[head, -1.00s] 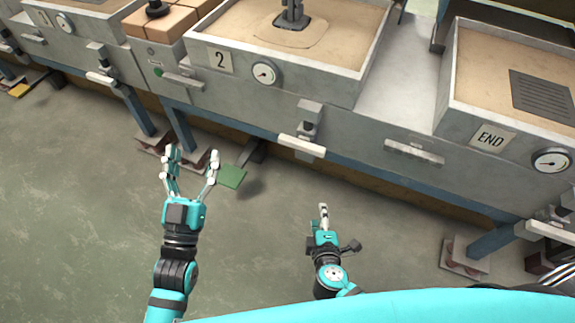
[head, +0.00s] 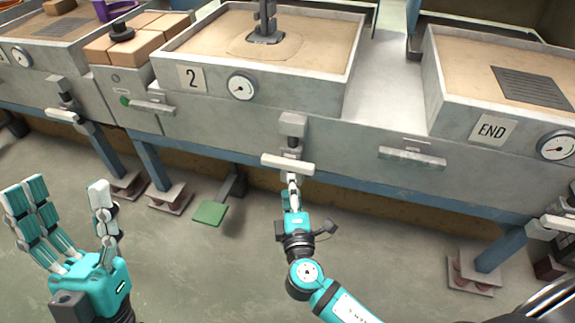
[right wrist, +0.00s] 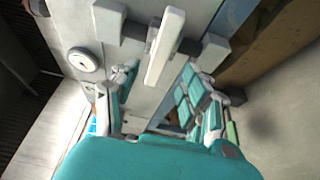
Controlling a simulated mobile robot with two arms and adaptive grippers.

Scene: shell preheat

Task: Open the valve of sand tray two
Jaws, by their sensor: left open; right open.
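Sand tray two (head: 171,77) stands at the upper middle of the head view, marked by a "2" plate and filled with sand. Its valve has a white bar handle (head: 288,164) below a grey block on the tray's front. The handle also shows in the right wrist view (right wrist: 165,47), lying between and beyond the open fingers. My right gripper (head: 291,190) is open just below the handle, and its fingertips overlap it closely in the head view; I cannot tell whether they touch. My left gripper (head: 62,205) is open and empty over the floor at the lower left.
A gauge (head: 241,87) sits on the tray front. To the right are a grey drawer-like handle (head: 412,157) and the END tray (head: 440,117). A green pedal (head: 210,213) lies on the floor below.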

